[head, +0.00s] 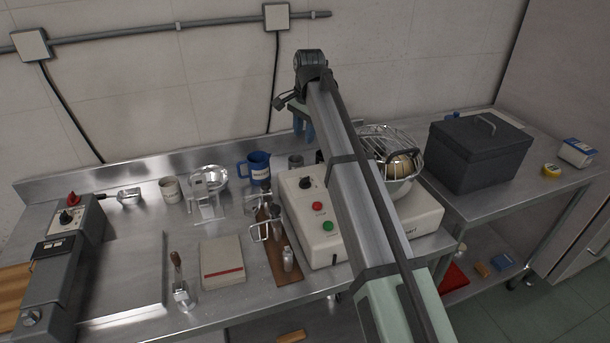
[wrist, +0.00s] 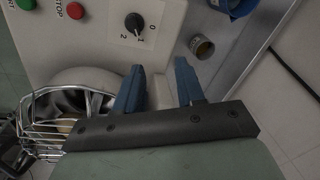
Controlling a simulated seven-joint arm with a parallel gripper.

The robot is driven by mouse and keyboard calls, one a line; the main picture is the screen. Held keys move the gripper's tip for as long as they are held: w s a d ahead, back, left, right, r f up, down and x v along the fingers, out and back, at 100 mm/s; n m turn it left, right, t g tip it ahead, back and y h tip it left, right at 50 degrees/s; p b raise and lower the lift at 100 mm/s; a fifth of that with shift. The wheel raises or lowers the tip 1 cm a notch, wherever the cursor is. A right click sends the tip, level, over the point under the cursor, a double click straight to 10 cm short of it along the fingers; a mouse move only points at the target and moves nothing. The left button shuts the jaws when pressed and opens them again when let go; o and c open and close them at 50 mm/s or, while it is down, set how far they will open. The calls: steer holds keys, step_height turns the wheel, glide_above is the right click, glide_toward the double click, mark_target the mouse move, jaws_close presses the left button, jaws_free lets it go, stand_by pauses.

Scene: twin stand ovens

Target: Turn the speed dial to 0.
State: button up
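The black speed dial (wrist: 134,22) sits on the white mixer's control panel, with the marks 0, 1 and 2 around it. Its white pointer line appears turned toward 1. The dial also shows in the head view (head: 306,183), left of my arm. My gripper (wrist: 160,65) has two blue fingers spread apart with nothing between them. In the wrist view the fingertips are below and right of the dial, apart from it. In the head view my gripper (head: 303,128) is beyond and above the panel, partly hidden by my arm.
A red stop button (head: 317,206) and green start button (head: 327,226) sit near the dial. The wire-guarded bowl (head: 398,187) is to the right. A blue jug (head: 257,168) and a small jar (wrist: 202,47) stand behind the panel. Another dial (head: 67,217) is on the left machine.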

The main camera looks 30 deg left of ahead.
mark_target(305, 178)
steer(key=shift+n+g+h, duration=0.4)
steer(key=shift+g+h, duration=0.1)
steer(key=shift+h, duration=0.1)
steer(key=s+f, duration=0.1)
steer(key=f, duration=0.3)
steer(key=d+f, duration=0.1)
steer(key=f, duration=0.4)
steer(key=s+f, duration=0.1)
steer(key=f, duration=0.3)
steer(key=shift+s+d+f, duration=0.25)
steer(key=shift+s+f, duration=0.05)
jaws_close()
